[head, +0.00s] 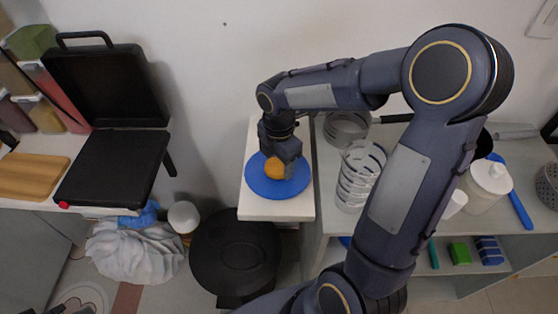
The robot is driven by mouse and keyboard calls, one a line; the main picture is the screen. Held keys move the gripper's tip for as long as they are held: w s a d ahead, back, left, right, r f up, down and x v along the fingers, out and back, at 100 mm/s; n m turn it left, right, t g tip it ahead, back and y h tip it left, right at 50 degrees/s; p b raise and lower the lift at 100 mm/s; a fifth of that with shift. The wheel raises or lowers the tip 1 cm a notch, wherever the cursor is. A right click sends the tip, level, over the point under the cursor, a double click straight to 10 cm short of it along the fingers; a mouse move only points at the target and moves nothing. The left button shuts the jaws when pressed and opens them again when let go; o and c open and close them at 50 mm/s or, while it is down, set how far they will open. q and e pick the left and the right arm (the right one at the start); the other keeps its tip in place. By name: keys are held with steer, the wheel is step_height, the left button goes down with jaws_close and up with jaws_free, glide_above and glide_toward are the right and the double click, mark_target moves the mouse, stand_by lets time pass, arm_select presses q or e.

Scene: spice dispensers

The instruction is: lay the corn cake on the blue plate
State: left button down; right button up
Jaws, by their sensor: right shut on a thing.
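The corn cake (275,168) is a small orange-yellow round thing at the middle of the head view. My right gripper (279,160) is shut on it from above and hides part of it. The blue plate (292,187) lies on a narrow white stand directly under the cake. The cake is over the plate's upper middle; I cannot tell whether it touches the plate. My left gripper is not in view.
The white stand (272,208) is narrow. An open black grill (112,165) and a wooden board (30,174) are at left. White slotted holders (358,175) and a lidded white jar (488,185) stand on the right shelf. A black bin (235,250) is below.

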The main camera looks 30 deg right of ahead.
mark_target(279, 165)
steer(key=shift+f, duration=0.2)
steer(key=o, duration=1.1)
steer(key=shift+r, duration=0.1)
step_height(279, 165, up, 12)
steer(key=p, duration=0.1)
steer(key=s+a+f+m+t+y, duration=0.1)
steer(key=s+m+t, duration=0.1)
steer(key=s+m, duration=0.3)
steer(key=s+a+f+m+t+y, duration=0.1)
steer(key=s+a+m, duration=0.1)
steer(key=s+m, duration=0.4)
steer(key=s+a+m+t+y, duration=0.1)
steer(key=s+m+t, duration=0.1)
steer(key=s+m, duration=0.4)
steer(key=shift+a+f+m+t+y, duration=0.15)
steer(key=shift+f+m+y, duration=0.05)
steer(key=shift+m, duration=0.85)
steer(key=shift+a+f+m+t+y, duration=0.15)
steer(key=shift+f+m+y, duration=0.05)
steer(key=shift+m, duration=0.85)
